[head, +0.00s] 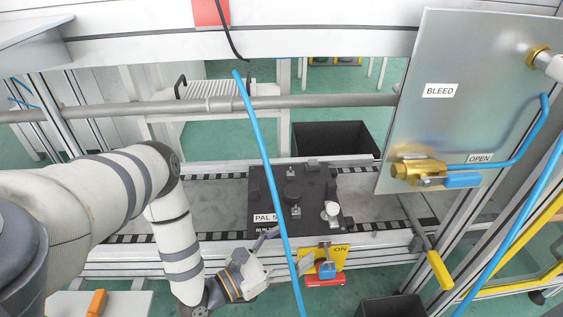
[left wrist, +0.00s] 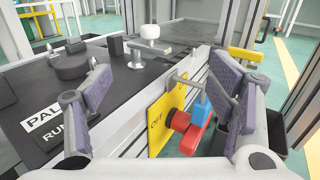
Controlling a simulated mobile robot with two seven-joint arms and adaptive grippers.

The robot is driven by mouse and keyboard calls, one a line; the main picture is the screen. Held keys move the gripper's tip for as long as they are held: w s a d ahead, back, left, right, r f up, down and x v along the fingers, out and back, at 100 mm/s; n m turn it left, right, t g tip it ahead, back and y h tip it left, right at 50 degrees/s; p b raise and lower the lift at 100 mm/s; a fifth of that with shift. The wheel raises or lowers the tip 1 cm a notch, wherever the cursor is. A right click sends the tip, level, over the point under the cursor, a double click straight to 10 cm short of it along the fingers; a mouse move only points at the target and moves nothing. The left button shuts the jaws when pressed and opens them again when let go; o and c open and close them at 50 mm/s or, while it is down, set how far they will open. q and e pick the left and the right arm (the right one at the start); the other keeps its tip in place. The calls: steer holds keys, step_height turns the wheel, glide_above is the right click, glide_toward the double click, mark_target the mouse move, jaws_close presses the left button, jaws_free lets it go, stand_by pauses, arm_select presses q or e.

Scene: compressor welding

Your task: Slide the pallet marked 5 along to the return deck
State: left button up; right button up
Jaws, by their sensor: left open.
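The dark pallet (head: 262,190) labelled "PAL 5" sits flat on the conveyor (head: 215,200) in the middle of the head view. It carries several dark blocks and a white-topped post. The left wrist view shows the pallet (left wrist: 100,92) at left, its label partly cut off by a finger. My left gripper (head: 280,252) is open and empty at the conveyor's near edge, just in front of the pallet. In the left wrist view, its spread fingers (left wrist: 165,110) frame a yellow switch plate with a red knob. I cannot tell which part is the return deck. My right gripper is not in view.
The yellow ON/OFF plate (head: 338,253) with blue and red parts is on the near rail. A yellow-handled lever (head: 440,270) stands right of it. A BLEED panel (head: 430,120) with a brass valve overhangs the right. A blue hose (head: 262,150) hangs across the pallet.

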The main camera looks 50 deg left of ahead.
mark_target(330, 215)
arm_select(q)
steer(key=shift+w+a+y, duration=0.1)
steer(key=shift+a+y, duration=0.3)
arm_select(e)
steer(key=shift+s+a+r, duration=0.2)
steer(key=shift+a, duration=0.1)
arm_select(q)
steer(key=w, duration=0.4)
steer(key=w+d+b, duration=0.1)
steer(key=w, duration=0.3)
steer(key=w+b, duration=0.1)
steer(key=w, duration=0.3)
steer(key=shift+d, duration=0.25)
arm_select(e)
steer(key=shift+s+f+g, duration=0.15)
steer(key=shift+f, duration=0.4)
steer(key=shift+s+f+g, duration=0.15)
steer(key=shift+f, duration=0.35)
arm_select(q)
jaws_close()
